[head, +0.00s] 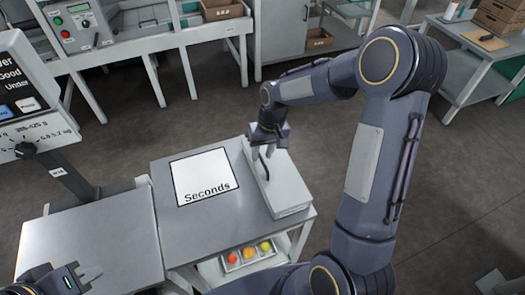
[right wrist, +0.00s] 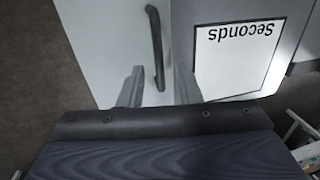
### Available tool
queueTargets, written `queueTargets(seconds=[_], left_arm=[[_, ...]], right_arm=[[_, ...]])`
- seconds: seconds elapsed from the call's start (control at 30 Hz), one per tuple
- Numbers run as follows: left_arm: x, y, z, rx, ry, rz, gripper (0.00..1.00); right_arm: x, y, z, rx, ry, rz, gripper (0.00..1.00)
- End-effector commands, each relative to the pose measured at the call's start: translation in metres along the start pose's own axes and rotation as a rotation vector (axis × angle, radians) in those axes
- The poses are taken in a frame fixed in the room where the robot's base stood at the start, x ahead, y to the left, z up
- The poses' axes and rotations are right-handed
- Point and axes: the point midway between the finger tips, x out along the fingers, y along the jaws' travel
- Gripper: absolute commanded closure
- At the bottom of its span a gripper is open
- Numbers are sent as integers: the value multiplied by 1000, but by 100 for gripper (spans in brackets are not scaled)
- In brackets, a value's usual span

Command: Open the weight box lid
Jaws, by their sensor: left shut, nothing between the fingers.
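The weight box (head: 290,197) is a long pale box with a closed lid (head: 265,190) at the right side of the grey table. A dark bar handle (head: 264,168) stands on the lid. It also shows in the right wrist view (right wrist: 155,40). My right gripper (head: 264,152) points down over the lid. In the right wrist view its two fingers (right wrist: 160,85) are apart, with the near end of the handle between them and gaps on both sides. My left gripper (head: 88,274) is partly in view at the lower left corner, shut and empty, away from the box.
A white "Seconds" panel (head: 204,177) lies on the table left of the box. A scale with a dial and screen (head: 25,90) stands at the left beside a bare metal plate (head: 90,240). A tray of coloured tomatoes (head: 248,254) sits on a lower shelf.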

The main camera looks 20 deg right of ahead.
Motion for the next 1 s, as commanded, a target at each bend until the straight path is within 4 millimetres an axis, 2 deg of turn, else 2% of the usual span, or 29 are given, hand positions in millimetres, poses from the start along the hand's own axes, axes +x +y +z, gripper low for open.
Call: queueTargets(seconds=[0.17,0.4,0.77,1.0], left_arm=[[0,0,0,0,0,0,100],[0,0,0,0,0,0,100],[0,0,0,0,0,0,100],[-2,1,-1,0,0,0,100]], right_arm=[[0,0,0,0,0,0,71],[0,0,0,0,0,0,100],[-1,0,0,1,1,-4,100],[-8,5,0,6,2,-64,100]])
